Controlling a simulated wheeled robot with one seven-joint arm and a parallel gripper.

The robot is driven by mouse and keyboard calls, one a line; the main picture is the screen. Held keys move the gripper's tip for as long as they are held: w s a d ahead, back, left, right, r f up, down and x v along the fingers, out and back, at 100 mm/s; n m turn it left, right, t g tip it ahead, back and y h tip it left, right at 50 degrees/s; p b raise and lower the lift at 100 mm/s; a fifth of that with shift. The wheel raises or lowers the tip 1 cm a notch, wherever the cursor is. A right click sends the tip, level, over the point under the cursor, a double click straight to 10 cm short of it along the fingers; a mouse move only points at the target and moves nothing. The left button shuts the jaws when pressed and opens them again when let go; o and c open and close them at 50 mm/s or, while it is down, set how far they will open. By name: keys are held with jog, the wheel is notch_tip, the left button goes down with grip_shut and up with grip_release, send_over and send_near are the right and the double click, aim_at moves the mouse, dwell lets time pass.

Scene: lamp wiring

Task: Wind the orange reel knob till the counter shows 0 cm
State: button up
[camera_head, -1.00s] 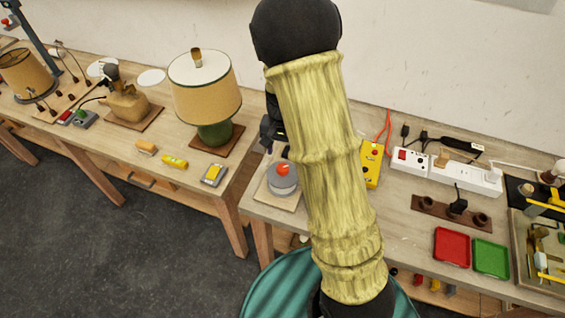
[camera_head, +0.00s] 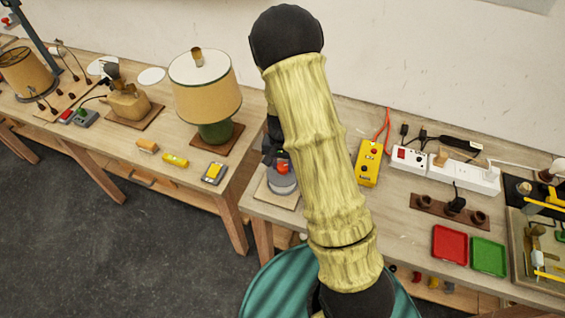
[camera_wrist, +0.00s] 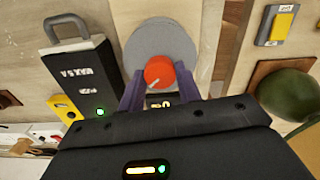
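The orange reel knob (camera_wrist: 160,72) sits on a round grey reel (camera_wrist: 160,36) and has a pale pointer mark. In the wrist view my gripper (camera_wrist: 159,76) has its two fingers apart, one on each side of the knob's near part. I cannot tell whether they touch it. A dark counter with yellow digits (camera_wrist: 159,101) shows between the fingers; it is partly covered and its number is not clearly readable. In the head view the knob (camera_head: 283,168) and reel (camera_head: 283,184) show beside my arm, with the gripper partly hidden above them.
A black box with a handle and green light (camera_wrist: 78,65) stands left of the reel in the wrist view. A yellow tester (camera_head: 368,163) and white power strip (camera_head: 465,175) lie to the right in the head view. A lamp (camera_head: 205,95) stands on the left table.

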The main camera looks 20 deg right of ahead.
jog(key=shift+c, duration=0.8)
jog(key=shift+n, duration=0.4)
jog(key=n+b, duration=0.2)
jog(key=n, duration=0.2)
jog(key=n+b, duration=0.1)
jog(key=n, duration=0.4)
jog(key=o, duration=1)
